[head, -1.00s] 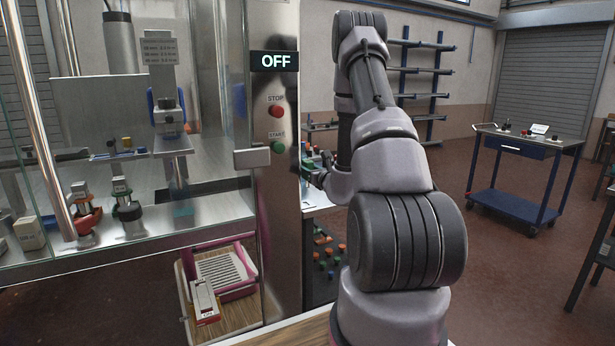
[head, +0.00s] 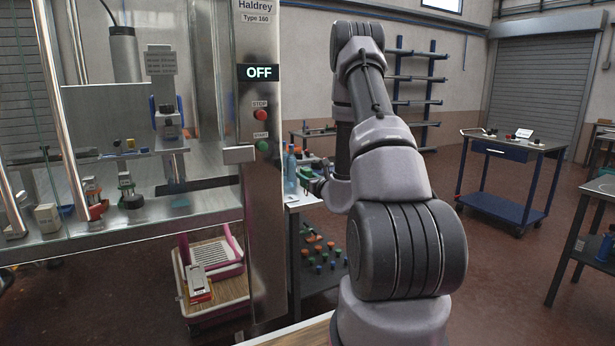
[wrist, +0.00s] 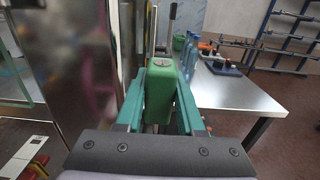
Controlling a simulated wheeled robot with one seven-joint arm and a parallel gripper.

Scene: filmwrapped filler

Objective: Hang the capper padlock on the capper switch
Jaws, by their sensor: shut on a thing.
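My gripper (wrist: 161,70) has teal fingers closed on the sides of a green padlock (wrist: 160,94) in the wrist view. The padlock is upright, with a pale upright shackle bar above its body. In the head view my gripper (head: 308,178) is small and partly hidden by my arm, right of the capper's steel pillar. A black-tipped lever (wrist: 172,11) stands just beyond the padlock in the wrist view. I cannot tell whether it belongs to the capper switch, or whether the shackle touches anything. The pillar's panel (head: 259,73) reads OFF.
The steel pillar (wrist: 72,60) is close on the left. A bench (wrist: 225,93) with blue bottles (wrist: 188,58) lies beyond to the right. A blue trolley (head: 510,185) stands right, with open floor between.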

